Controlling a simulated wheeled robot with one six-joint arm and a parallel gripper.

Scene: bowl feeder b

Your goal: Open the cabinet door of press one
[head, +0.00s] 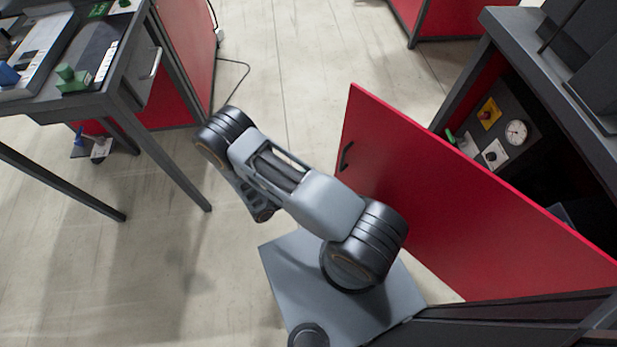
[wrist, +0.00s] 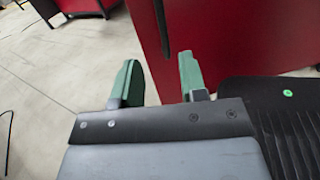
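The red cabinet door (head: 440,200) stands swung out from the dark press frame (head: 465,85) at the right of the head view, with the cabinet's inside showing behind it. Its dark bar handle (head: 346,157) is near the door's free edge. In the wrist view the red door (wrist: 230,40) fills the upper right, and a dark handle (wrist: 162,28) shows on it. My gripper (wrist: 157,66) has its two green fingers apart, with nothing held between them. The handle appears beyond the fingertips; I cannot tell the distance. In the head view my arm hides the fingers.
Inside the cabinet are a gauge (head: 516,132) and a red-yellow switch (head: 489,113). A grey workbench (head: 75,95) with green and blue parts stands at left, its legs reaching the floor. The floor (head: 290,60) between bench and door is mostly clear, with a thin cable near the back.

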